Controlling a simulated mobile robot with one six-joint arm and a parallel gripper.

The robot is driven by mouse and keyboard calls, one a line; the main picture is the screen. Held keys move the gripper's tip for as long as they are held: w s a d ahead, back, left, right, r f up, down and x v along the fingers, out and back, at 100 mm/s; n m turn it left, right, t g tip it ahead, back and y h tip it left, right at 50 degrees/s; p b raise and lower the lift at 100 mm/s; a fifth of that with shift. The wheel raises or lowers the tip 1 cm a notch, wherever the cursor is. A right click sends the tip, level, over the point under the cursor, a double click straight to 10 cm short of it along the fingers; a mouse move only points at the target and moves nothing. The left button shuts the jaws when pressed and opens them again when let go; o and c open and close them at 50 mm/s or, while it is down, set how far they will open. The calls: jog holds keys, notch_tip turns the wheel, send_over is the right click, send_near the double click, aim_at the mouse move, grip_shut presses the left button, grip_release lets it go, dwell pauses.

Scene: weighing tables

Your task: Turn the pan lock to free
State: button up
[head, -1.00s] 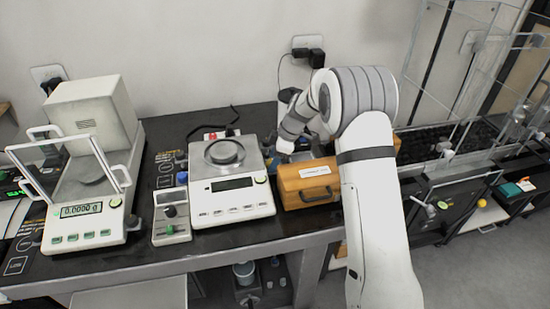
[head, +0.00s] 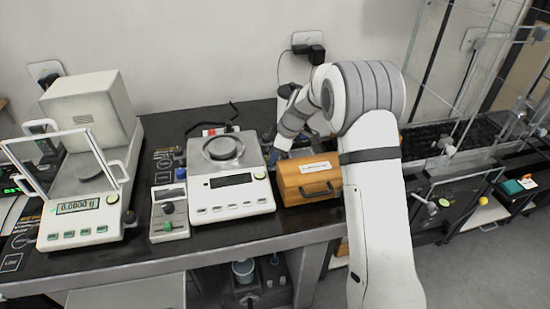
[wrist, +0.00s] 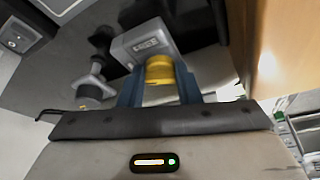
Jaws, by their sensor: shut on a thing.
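In the wrist view, a yellow round knob (wrist: 159,70) stands at the end of a grey block (wrist: 146,42) with a small label I cannot read. My gripper (wrist: 160,80) has its two blue fingers shut on the knob, one on each side. In the head view, my gripper (head: 271,157) is low behind the orange case, right of the middle balance (head: 232,197). The knob is hidden there by the case and my arm. Which way the lock is set cannot be told.
The orange case (head: 308,183) stands close on the right; its tan side (wrist: 283,45) fills the wrist view's right edge. A small control box (head: 169,226) and a second balance (head: 80,232) with a glass-framed door stand left. A wall socket (head: 307,43) is behind.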

jog(key=shift+w+r, duration=0.1)
jog(key=o, duration=1)
jog(key=p+v, duration=0.1)
jog(key=v, duration=0.5)
jog(key=shift+d+r+p, duration=0.1)
jog(key=shift+r+p, duration=0.1)
jog(key=shift+p, duration=0.2)
jog(key=shift+d+r, duration=0.3)
jog(key=shift+r, duration=0.35)
jog(key=shift+c, duration=0.3)
